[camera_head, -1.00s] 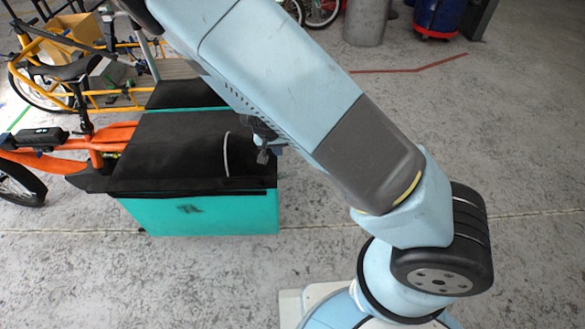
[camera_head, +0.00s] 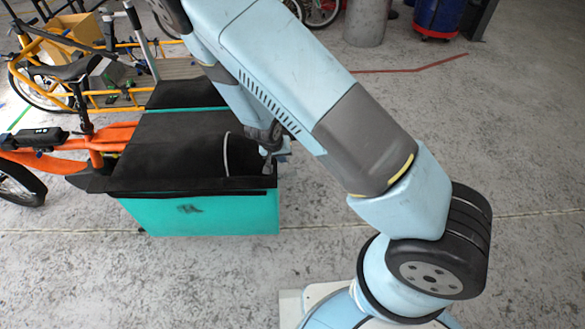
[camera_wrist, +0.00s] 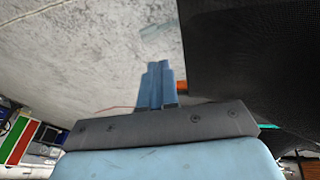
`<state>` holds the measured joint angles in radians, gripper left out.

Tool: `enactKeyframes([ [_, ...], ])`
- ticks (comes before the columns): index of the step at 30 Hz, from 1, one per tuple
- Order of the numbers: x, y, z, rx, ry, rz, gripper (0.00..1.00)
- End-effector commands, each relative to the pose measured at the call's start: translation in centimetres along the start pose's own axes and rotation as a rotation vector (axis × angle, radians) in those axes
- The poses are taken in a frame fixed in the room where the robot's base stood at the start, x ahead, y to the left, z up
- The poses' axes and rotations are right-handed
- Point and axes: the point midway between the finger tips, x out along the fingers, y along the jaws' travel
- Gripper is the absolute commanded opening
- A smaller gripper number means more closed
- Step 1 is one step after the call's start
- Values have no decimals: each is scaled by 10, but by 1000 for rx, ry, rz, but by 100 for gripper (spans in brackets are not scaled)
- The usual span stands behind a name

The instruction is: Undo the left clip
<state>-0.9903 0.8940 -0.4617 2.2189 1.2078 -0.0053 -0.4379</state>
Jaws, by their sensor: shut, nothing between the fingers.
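The cargo box (camera_head: 215,218) is teal with a black cover (camera_head: 175,150), and sits on the orange bike in the head view. A pale curved strip (camera_head: 227,155) lies on the cover near its right end. My gripper (camera_wrist: 160,68) is shut and empty in the wrist view. In the head view it is small, at the cover's right front corner, partly behind my arm. The wrist view shows the dark cover at the right, beside the fingers; I cannot tell whether they touch it. I cannot make out the left clip in either view.
The orange bike's frame (camera_head: 95,145) extends left of the box. A yellow bike (camera_head: 100,97) with a cardboard box (camera_head: 75,38) stands behind.

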Motion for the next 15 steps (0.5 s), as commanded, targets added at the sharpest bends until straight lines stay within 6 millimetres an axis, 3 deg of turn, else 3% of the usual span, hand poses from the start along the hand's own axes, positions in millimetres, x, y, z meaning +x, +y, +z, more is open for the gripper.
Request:
enactKeyframes([
  [15, 44, 1, 0, 1, -2, 1, 0],
])
